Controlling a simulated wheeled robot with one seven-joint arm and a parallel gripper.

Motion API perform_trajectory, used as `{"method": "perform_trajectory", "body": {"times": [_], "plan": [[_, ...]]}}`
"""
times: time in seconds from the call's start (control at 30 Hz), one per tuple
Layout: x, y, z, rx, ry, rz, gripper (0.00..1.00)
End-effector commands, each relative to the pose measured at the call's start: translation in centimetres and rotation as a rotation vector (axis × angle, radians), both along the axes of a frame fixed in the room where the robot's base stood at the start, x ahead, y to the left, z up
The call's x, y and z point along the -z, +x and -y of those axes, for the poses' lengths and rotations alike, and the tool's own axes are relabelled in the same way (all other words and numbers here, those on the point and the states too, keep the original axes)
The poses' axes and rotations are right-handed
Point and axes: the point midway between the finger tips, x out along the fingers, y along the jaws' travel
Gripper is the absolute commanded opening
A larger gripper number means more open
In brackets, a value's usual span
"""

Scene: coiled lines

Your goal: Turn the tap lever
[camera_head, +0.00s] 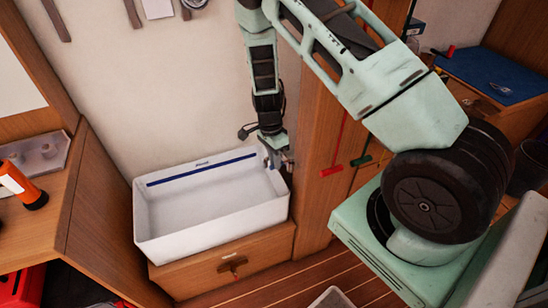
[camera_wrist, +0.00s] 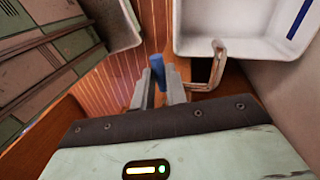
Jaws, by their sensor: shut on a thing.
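The tap stands at the right rear corner of the white basin (camera_head: 205,200). In the wrist view its pale metal spout (camera_wrist: 215,68) bends over the basin's rim. The blue tap lever (camera_wrist: 170,76) sticks up between the grey fingers of my gripper (camera_wrist: 160,82). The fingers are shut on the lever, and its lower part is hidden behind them. In the head view my gripper (camera_head: 281,158) reaches down at the basin's right rear corner. The lever is too small to make out there.
The basin sits on a wooden cabinet (camera_head: 232,266) with a small handle. A wooden panel beside my gripper holds a red-handled tool (camera_head: 334,158) and a dark green one (camera_head: 361,160). An orange torch (camera_head: 24,186) lies on the left counter. The basin is empty.

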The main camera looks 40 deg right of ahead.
Motion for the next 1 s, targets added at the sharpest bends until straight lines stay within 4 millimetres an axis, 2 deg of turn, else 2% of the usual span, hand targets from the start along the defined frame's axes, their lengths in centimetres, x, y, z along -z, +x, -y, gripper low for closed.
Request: {"method": "perform_trajectory", "body": {"times": [0.5, 1.0], "plan": [[-0.1, -2.0, 0.0, -0.344, -0.001, 0.002, 0.00], [-0.1, -2.4, 0.1, -0.430, -0.001, 0.003, 0.00]]}}
